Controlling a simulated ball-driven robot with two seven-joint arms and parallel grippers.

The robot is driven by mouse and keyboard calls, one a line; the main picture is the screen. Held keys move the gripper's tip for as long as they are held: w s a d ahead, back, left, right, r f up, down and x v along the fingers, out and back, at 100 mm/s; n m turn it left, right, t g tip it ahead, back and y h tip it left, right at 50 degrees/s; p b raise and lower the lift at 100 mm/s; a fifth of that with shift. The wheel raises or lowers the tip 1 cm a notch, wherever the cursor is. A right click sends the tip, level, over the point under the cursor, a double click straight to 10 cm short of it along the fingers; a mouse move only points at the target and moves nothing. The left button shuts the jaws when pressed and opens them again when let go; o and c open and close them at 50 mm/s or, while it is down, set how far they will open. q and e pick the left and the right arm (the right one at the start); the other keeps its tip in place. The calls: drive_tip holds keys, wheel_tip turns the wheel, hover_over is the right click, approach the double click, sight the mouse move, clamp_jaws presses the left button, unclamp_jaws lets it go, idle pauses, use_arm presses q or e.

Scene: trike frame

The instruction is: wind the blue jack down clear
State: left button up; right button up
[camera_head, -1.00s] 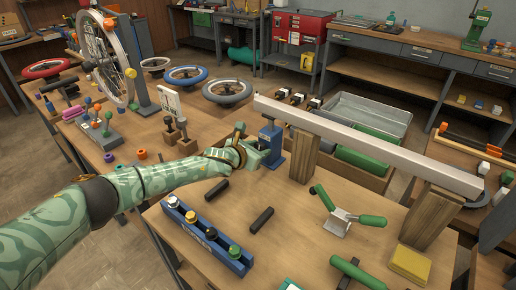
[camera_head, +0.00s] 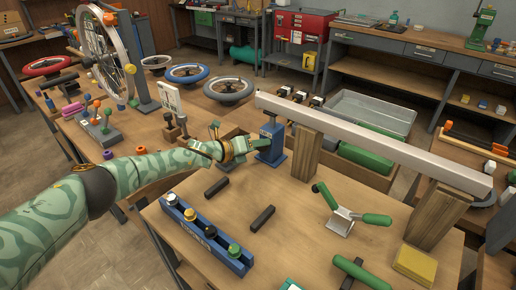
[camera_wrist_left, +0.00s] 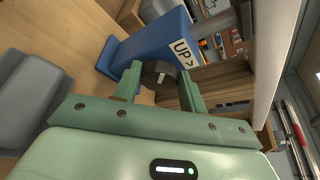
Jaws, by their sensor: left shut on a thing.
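The blue jack (camera_head: 271,152) stands upright on the wooden bench, below the left end of a long silver beam (camera_head: 370,142). I cannot tell whether its top touches the beam. My left gripper (camera_head: 264,142) is at the jack's side. In the left wrist view the jack (camera_wrist_left: 148,48) bears a white "UP" label, and my left gripper (camera_wrist_left: 160,84) has its two green fingers on either side of a dark knob (camera_wrist_left: 155,68), shut on it. The fingers partly hide the knob. My right gripper is not in view.
Wooden blocks (camera_head: 306,153) hold up the beam. A blue rack of coloured knobs (camera_head: 205,236), two black bars (camera_head: 262,219), a green-handled tool (camera_head: 340,218) and a yellow block (camera_head: 414,264) lie on the bench. Bare wood lies between them.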

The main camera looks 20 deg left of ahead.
use_arm(q)
drive_tip(key=n+h+b, duration=0.1)
drive_tip(key=f+n+b, duration=0.1)
drive_tip(key=n, duration=0.1)
drive_tip(key=shift+a+h+b, duration=0.2)
drive_tip(key=shift+h+b, duration=0.2)
drive_tip(key=shift+w+r+n+t+h+b, duration=0.1)
drive_tip(key=shift+n+t+h+b, duration=0.15)
drive_tip(key=shift+n+b, duration=0.4)
drive_tip(key=shift+n+t+h+b, duration=0.2)
drive_tip(key=shift+n+t+h, duration=0.05)
drive_tip(key=shift+n, duration=0.7)
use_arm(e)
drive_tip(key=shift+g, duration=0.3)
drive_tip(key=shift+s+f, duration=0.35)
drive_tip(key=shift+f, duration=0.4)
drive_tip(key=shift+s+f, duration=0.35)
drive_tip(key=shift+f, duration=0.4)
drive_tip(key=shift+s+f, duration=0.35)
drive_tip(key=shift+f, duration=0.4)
use_arm(q)
drive_tip(key=o, duration=1)
drive_tip(key=shift+c, duration=0.2)
